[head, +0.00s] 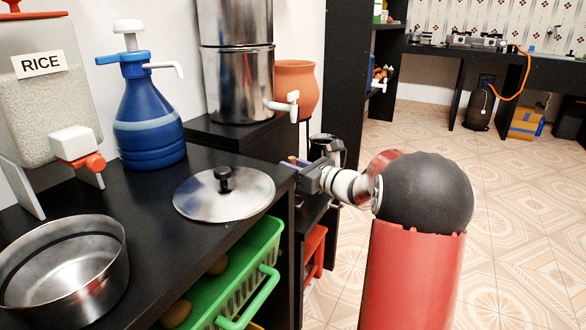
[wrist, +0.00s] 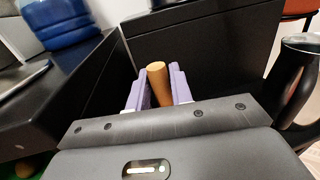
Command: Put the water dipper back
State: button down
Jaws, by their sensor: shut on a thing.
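My gripper (head: 299,163) is at the front right corner of the black counter, past the lid. In the wrist view its two pale purple fingers (wrist: 158,88) are shut on a tan, wood-coloured rod (wrist: 158,80), which looks like the water dipper's handle. Only its rounded upper end shows; no dipper bowl can be made out, and the lower part is hidden by the gripper.
The black counter (head: 150,222) holds a steel pan (head: 62,268), a lid (head: 224,196), a blue pump bottle (head: 148,118) and a rice dispenser (head: 45,95). A green basket (head: 237,275) sits below. Tiled floor is open at right.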

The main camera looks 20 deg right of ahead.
jog(key=shift+f, duration=0.2)
jog(key=c, duration=1.2)
grip_release()
jog(key=shift+c, duration=0.2)
jog(key=shift+r, duration=0.2)
jog(key=v, duration=1.2)
